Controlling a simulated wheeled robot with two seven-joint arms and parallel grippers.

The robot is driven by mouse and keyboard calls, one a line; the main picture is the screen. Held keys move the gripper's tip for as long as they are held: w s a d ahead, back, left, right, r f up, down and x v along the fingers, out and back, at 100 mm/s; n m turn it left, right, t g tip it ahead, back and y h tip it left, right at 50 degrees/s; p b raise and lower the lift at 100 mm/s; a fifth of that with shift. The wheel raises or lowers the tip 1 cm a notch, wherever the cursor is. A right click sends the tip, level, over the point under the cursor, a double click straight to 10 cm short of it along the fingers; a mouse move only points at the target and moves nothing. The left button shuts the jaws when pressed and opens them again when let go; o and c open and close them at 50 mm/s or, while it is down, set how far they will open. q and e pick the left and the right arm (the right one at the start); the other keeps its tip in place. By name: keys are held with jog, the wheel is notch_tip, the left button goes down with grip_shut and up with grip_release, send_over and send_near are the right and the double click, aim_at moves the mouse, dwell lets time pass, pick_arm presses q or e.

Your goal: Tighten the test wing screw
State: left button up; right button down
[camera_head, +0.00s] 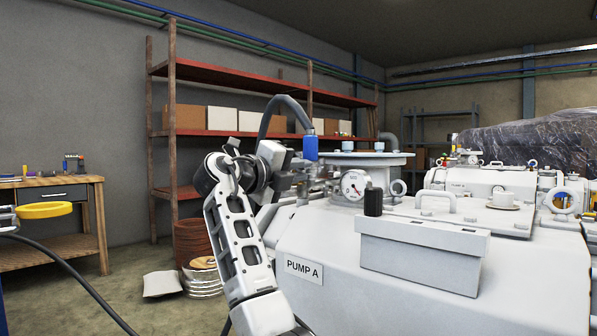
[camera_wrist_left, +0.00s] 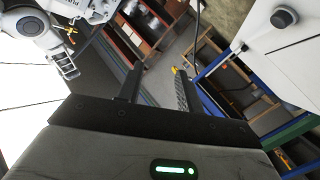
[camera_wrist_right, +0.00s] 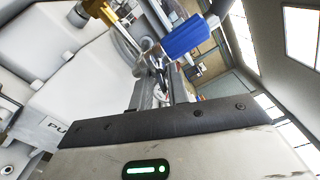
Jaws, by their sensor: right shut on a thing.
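My right gripper (camera_head: 314,178) is at the top left of the white machine marked PUMP A (camera_head: 304,268), beside its round gauge (camera_head: 353,185). In the right wrist view, the right gripper (camera_wrist_right: 159,92) has its fingers close together on a small metal part (camera_wrist_right: 158,64), which looks like the wing screw; its shape is too small to tell clearly. A blue cylindrical part (camera_wrist_right: 186,37) is just beyond the fingertips and also shows in the head view (camera_head: 310,147). My left gripper (camera_wrist_left: 157,82) is open, with nothing between its fingers.
A grey box-like cover (camera_head: 420,255) and a black knob (camera_head: 373,202) are on the pump's front. Red shelving (camera_head: 235,134) lines the back wall. Floor at the left is partly open.

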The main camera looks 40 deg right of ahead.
jog(key=shift+w+r, duration=0.1)
dwell(0.7)
jog(key=c, duration=1.6)
grip_release()
jog(key=shift+a, duration=0.1)
pick_arm(q)
jog(key=f+m+y+p, duration=0.1)
jog(key=p, duration=0.1)
jog(key=shift+a+p, duration=0.3)
pick_arm(e)
jog(key=s+a, duration=0.1)
jog(key=a, duration=1.5)
jog(key=shift+s, duration=0.2)
